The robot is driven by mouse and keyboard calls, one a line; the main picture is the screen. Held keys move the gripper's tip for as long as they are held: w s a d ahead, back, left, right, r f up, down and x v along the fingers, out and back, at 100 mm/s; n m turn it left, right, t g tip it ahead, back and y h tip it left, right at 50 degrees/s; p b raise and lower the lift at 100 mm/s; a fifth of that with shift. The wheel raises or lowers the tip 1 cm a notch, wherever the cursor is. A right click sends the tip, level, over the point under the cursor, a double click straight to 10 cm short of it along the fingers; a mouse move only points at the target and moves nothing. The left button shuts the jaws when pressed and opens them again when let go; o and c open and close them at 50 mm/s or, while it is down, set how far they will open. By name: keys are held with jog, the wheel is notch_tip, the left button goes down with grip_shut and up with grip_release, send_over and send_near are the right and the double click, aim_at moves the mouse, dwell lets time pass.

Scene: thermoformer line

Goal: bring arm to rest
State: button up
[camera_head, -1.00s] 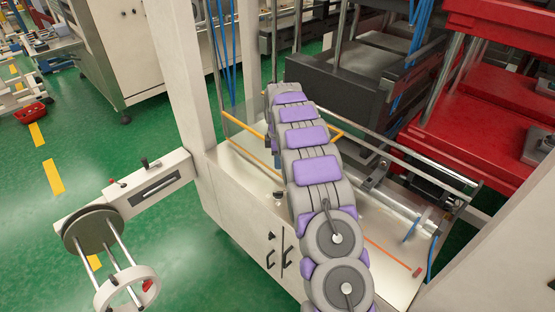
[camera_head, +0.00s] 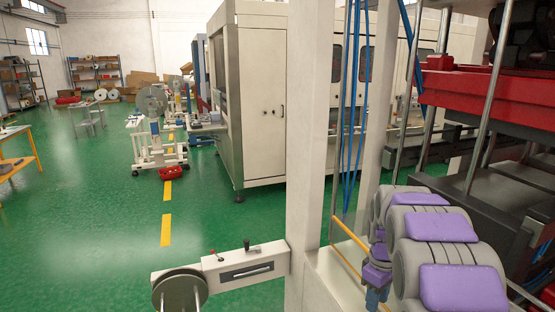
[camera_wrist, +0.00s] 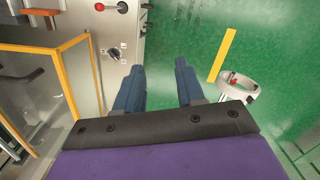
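My gripper (camera_wrist: 159,64) shows in the wrist view with two dark blue fingers spread apart and nothing between them. It hangs above the floor beside the pale machine panel. In the head view, my grey and purple arm is folded at the lower right. My gripper's blue finger part (camera_head: 376,297) shows small there, beside the yellow rail (camera_head: 350,238), and its fingertips are hard to make out.
A pale machine post (camera_head: 312,150) stands left of my arm. A bracket (camera_head: 225,268) with a lever and roll juts left from it. The red press plate (camera_head: 455,92) is at right.

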jog(key=s+a+f+m+b, duration=0.1)
jog(key=s+a+m, duration=0.1)
jog(key=s, duration=1)
jog(key=s+a+f+m+b, duration=0.1)
jog(key=s+a, duration=0.4)
jog(key=s, duration=0.7)
jog(key=s+a+m+g+b, duration=0.1)
jog(key=s+a+m, duration=0.3)
jog(key=s, duration=0.8)
jog(key=shift+f+m+b, duration=0.4)
jog(key=shift+b, duration=0.35)
jog(key=shift+d, duration=0.2)
